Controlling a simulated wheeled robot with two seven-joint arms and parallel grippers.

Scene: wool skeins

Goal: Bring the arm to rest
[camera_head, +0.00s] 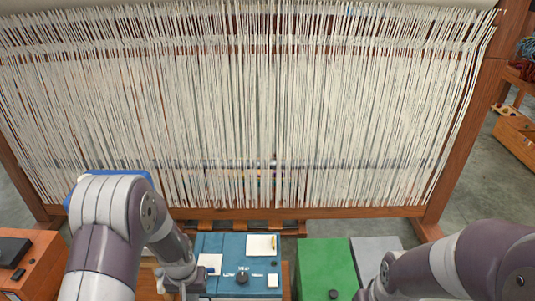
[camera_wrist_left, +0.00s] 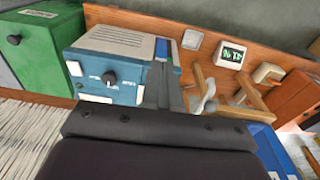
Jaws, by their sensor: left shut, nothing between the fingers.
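My left arm (camera_head: 108,220) comes in from the lower left of the head view and bends down beside a blue box. Its wrist end is low in that view, near the bottom edge. In the left wrist view my left gripper (camera_wrist_left: 164,62) is shut and empty, its fingers together in front of the blue box (camera_wrist_left: 118,62). I cannot tell whether they touch it. My right arm (camera_head: 455,268) reaches in from the lower right. Its gripper is beyond the bottom edge of the head view.
A loom with pale warp threads (camera_head: 260,110) fills the back. A blue box with a knob (camera_head: 240,262), a green box (camera_head: 325,262) and a grey box (camera_head: 375,255) stand in front. The left wrist view also shows a small display (camera_wrist_left: 233,54) and wooden pieces (camera_wrist_left: 240,90).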

